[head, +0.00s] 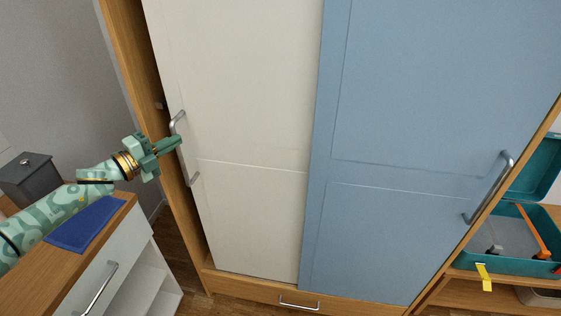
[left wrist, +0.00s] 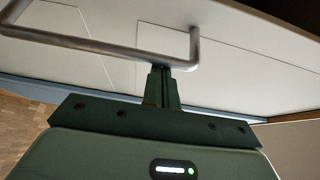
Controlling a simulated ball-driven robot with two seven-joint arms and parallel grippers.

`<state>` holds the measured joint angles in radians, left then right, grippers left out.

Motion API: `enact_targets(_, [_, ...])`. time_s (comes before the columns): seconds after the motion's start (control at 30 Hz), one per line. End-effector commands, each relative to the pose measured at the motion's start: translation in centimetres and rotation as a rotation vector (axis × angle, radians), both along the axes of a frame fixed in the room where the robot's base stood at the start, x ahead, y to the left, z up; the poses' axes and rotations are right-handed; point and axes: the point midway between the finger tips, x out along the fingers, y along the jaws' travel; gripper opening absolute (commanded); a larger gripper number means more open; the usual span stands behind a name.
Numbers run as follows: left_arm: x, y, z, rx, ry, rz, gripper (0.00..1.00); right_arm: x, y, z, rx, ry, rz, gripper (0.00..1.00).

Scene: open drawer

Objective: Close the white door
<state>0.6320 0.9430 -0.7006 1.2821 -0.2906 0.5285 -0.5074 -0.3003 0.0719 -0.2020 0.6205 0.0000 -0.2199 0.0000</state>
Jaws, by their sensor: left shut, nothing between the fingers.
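The white door (head: 235,120) is the left door of a wooden wardrobe. A dark gap shows between its left edge and the wooden side frame. Its silver bar handle (head: 194,179) is near that left edge, and it also shows large in the left wrist view (left wrist: 90,42). My left gripper (head: 178,141) is shut and empty, with its fingertips at the handle bar. In the left wrist view the fingertips (left wrist: 161,72) meet the bar near its right-hand bend; I cannot tell whether they touch it. My right gripper is not in view.
A blue door (head: 420,120) stands right of the white door. A wooden cabinet at lower left bears a blue cloth (head: 85,224) and a grey box (head: 28,178). An open teal toolbox (head: 525,262) sits on a shelf at right. A drawer handle (head: 298,303) is below the doors.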

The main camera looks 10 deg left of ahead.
Motion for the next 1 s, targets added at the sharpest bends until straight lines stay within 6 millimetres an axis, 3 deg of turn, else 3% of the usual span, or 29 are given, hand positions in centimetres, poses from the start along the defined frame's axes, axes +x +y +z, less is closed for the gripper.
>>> enact_targets(0.03, [0.1,1.4,-0.7,0.002,0.002,0.004,0.0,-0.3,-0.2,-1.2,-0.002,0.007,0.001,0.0])
enact_targets(0.2, [0.2,4.7,-0.6,0.002,0.003,0.002,0.0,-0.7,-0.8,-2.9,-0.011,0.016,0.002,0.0])
enact_targets(0.4, [0.3,6.9,-0.3,0.0,0.001,0.001,0.0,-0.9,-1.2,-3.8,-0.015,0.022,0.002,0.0])
enact_targets(1.0, [0.3,7.6,0.1,-0.001,-0.003,0.003,0.0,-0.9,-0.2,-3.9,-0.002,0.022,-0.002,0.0])
